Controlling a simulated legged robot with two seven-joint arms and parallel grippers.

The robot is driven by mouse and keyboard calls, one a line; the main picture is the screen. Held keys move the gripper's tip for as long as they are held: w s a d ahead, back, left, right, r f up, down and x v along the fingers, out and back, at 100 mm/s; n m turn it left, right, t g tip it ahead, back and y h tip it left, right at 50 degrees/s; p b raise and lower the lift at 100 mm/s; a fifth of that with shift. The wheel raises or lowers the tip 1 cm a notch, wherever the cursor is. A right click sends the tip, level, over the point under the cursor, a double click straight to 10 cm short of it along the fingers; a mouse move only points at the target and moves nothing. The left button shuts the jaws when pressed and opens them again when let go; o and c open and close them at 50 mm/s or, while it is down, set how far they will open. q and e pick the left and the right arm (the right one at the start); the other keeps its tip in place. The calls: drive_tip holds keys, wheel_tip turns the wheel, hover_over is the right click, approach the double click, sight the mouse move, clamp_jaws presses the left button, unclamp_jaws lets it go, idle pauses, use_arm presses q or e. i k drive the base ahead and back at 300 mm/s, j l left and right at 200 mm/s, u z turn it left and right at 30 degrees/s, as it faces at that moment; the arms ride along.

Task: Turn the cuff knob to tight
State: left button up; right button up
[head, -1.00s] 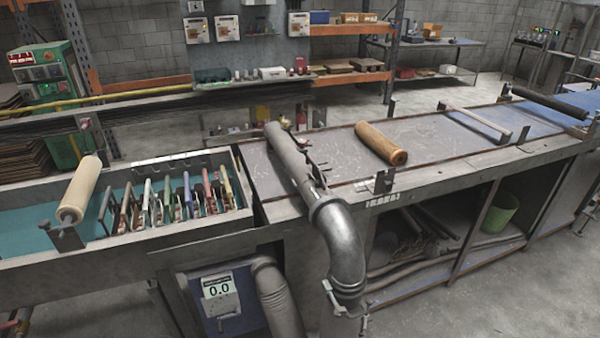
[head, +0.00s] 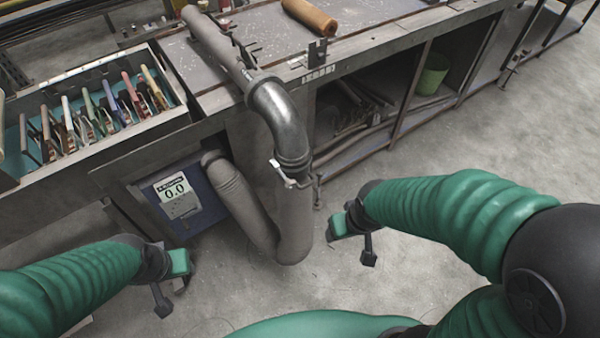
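A grey metal elbow pipe (head: 280,120) curves down over the bench's front edge into a grey mesh tube (head: 294,220), which loops below and back up to a blue box. A cuff with a pale lever-like part (head: 282,172) rings the joint of elbow and tube; which part is the knob, and its setting, are too small to tell. My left gripper (head: 172,281) is low at left, below the box, its fingers apart and empty. My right gripper (head: 354,240) is right of the tube, apart from it, its fingers also apart and empty.
The blue box (head: 180,200) has a display reading 0.0. A tray (head: 180,115) with several coloured-handled tools stands at left. A tan roll (head: 310,17) lies on the bench. A green bin (head: 433,75) is on the shelf below. The floor (head: 400,130) around the tube is clear.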

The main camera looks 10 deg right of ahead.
sight(290, 185)
drive_tip(key=k+l, duration=0.65)
drive_tip(key=k, duration=0.15)
drive_tip(key=u, duration=0.05)
